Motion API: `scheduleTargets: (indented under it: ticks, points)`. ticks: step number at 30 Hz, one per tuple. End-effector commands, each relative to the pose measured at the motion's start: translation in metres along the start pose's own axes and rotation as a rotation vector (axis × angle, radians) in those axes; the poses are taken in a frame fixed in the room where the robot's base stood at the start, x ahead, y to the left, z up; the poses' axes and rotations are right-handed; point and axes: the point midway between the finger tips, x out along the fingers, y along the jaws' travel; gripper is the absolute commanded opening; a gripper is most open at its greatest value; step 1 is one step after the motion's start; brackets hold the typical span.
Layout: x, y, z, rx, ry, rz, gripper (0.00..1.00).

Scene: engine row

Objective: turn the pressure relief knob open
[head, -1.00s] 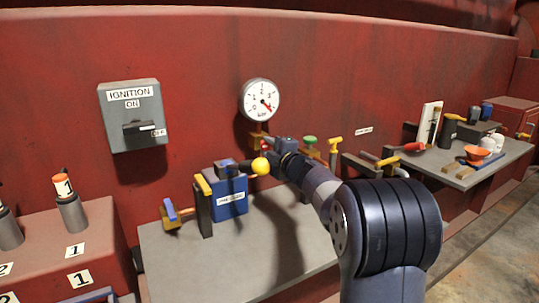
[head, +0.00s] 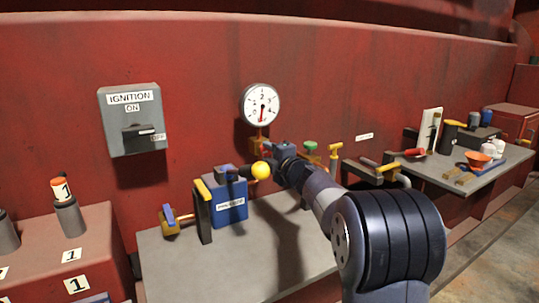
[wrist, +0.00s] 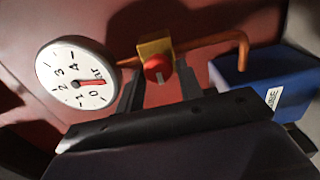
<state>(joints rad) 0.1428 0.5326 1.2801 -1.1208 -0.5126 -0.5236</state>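The red pressure relief knob (wrist: 158,67) sits on a brass valve block (wrist: 155,48) below the pressure gauge. My gripper (wrist: 159,75) has one dark finger on each side of the knob and looks shut on it, though the contact is partly hidden. In the head view my gripper (head: 270,152) reaches the valve below the gauge, and the knob there is mostly hidden. The white round gauge (head: 260,105) has its red needle pointing straight down.
A blue box (head: 231,207) with a lever and yellow ball stands left of my gripper. A copper pipe (wrist: 215,40) runs beside the valve. The ignition switch (head: 131,120) is on the red wall. Yellow and green handles (head: 310,146) stand just right.

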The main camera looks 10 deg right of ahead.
Motion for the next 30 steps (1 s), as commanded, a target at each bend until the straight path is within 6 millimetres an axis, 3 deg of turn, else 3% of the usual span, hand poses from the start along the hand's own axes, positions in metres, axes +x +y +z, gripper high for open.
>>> scheduleTargets:
  ticks: [6, 16, 30]
  points:
    - [0.000, 0.000, 0.000, 0.001, 0.000, 0.001, 0.52]
    - [-0.007, 0.002, 0.001, 0.001, -0.001, 0.002, 0.52]
    - [-0.086, 0.000, 0.001, 0.002, -0.003, 0.001, 0.52]
